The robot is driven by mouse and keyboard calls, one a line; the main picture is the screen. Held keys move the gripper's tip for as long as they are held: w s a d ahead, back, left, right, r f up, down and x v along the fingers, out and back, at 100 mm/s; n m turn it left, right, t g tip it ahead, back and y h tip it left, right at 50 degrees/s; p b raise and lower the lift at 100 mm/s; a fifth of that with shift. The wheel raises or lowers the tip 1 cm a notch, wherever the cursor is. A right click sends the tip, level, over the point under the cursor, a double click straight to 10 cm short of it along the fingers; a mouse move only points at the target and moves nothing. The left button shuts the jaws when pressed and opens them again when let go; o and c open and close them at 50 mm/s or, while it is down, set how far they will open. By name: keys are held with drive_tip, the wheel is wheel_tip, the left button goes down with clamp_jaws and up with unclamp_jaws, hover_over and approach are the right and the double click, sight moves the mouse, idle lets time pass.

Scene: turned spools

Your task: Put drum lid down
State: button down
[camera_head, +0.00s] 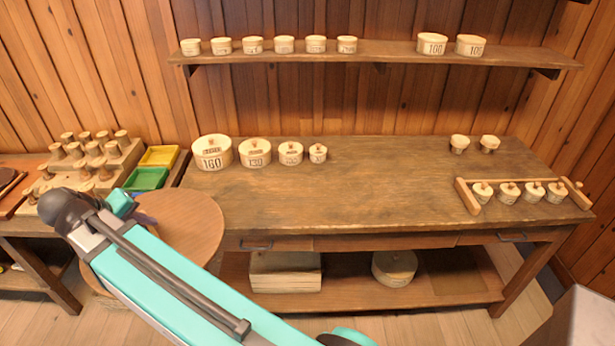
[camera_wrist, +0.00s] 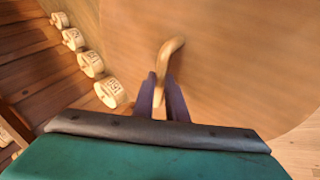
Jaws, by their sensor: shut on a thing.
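The drum lid is a round, flat wooden disc (camera_head: 190,222) at the left front corner of the workbench in the head view, partly hidden behind my arm. In the wrist view the lid (camera_wrist: 230,60) fills much of the frame, slightly blurred. Its curved wooden handle (camera_wrist: 172,50) stands between my fingers. My gripper (camera_wrist: 163,85) is shut on that handle.
Round numbered boxes (camera_head: 212,153) stand in a row at the workbench's (camera_head: 390,190) back left, near the lid. Green (camera_head: 147,179) and yellow (camera_head: 160,156) trays and a peg stand (camera_head: 95,170) are left. A rack of small pots (camera_head: 520,193) is right. The bench middle is clear.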

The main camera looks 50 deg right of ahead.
sight(208, 205)
drive_tip(key=d, duration=0.6)
drive_tip(key=s+d+f+m+b, duration=0.1)
drive_tip(key=d, duration=0.5)
drive_tip(key=d+f+m+g+b, duration=0.1)
drive_tip(key=d, duration=0.5)
drive_tip(key=shift+s, duration=0.35)
drive_tip(key=s+d+f+m+g+b, duration=0.1)
drive_tip(key=s+d+b, duration=0.1)
drive_tip(key=s+d, duration=0.65)
drive_tip(key=s+d+f+m+g+b, duration=0.15)
drive_tip(key=s+d, duration=0.25)
drive_tip(key=d, duration=0.9)
drive_tip(key=s+d+f+m+b, duration=0.1)
drive_tip(key=s+d+b, duration=0.1)
drive_tip(key=s+d, duration=0.65)
drive_tip(key=s+d+m+g+b, duration=0.1)
drive_tip(key=s+d+m+b, duration=0.1)
drive_tip(key=s+d, duration=1)
drive_tip(key=s, duration=0.3)
drive_tip(key=shift+d+f, duration=0.25)
drive_tip(key=shift+f, duration=0.15)
drive_tip(key=w+d+p, duration=0.1)
drive_tip(key=w+d, duration=0.1)
drive_tip(key=d, duration=0.5)
drive_tip(key=w+d+f+p, duration=0.1)
drive_tip(key=w+d+p, duration=0.1)
drive_tip(key=d, duration=0.6)
drive_tip(key=shift+w+f, duration=0.25)
drive_tip(key=shift+w, duration=0.3)
